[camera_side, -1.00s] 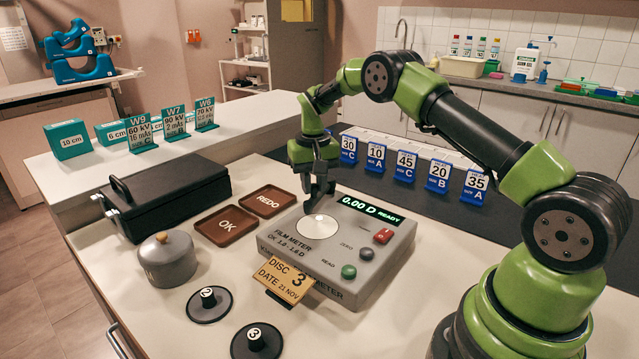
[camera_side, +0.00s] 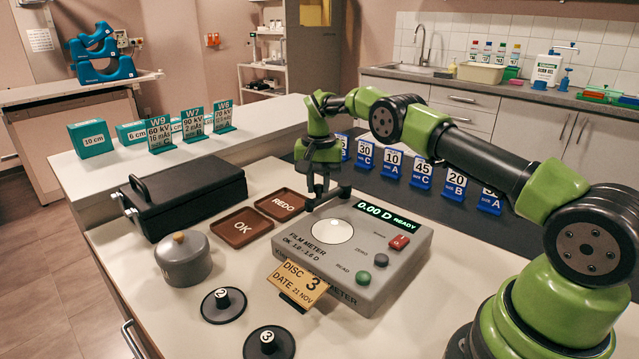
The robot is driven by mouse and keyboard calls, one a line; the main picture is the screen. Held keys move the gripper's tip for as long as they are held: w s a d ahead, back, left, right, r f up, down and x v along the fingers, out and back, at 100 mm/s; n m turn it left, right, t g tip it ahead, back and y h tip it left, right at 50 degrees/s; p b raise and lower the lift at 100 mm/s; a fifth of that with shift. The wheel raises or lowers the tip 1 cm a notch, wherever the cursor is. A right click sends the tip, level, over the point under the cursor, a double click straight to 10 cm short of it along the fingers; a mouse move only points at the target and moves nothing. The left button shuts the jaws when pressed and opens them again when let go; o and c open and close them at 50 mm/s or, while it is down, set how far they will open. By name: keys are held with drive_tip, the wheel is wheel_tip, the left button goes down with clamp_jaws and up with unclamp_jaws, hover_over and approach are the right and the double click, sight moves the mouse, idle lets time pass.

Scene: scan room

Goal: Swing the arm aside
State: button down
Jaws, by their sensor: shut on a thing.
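My gripper (camera_side: 328,196) hangs over the back left edge of the grey film meter (camera_side: 395,268), just behind its round white plate (camera_side: 325,231). It is shut on a small dark thing, hard to tell from the dark fingers. The meter's display (camera_side: 386,215) reads 0.00 D READY. My arm reaches in from the right, across the row of blue number stands (camera_side: 391,164). The white plate is bare. A yellow card (camera_side: 298,281) marked DISC 3 stands at the meter's front.
Left of the meter lie the OK tray (camera_side: 241,227) and REDO tray (camera_side: 283,204), both empty. A black case (camera_side: 187,198), a grey lidded pot (camera_side: 183,260) and two black knobbed discs (camera_side: 222,305) stand nearby. Teal signs (camera_side: 192,125) stand on the white counter.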

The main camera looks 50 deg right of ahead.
drive_tip(key=c, duration=1)
unclamp_jaws()
drive_tip(key=shift+o, duration=0.2)
drive_tip(key=shift+s, duration=0.1)
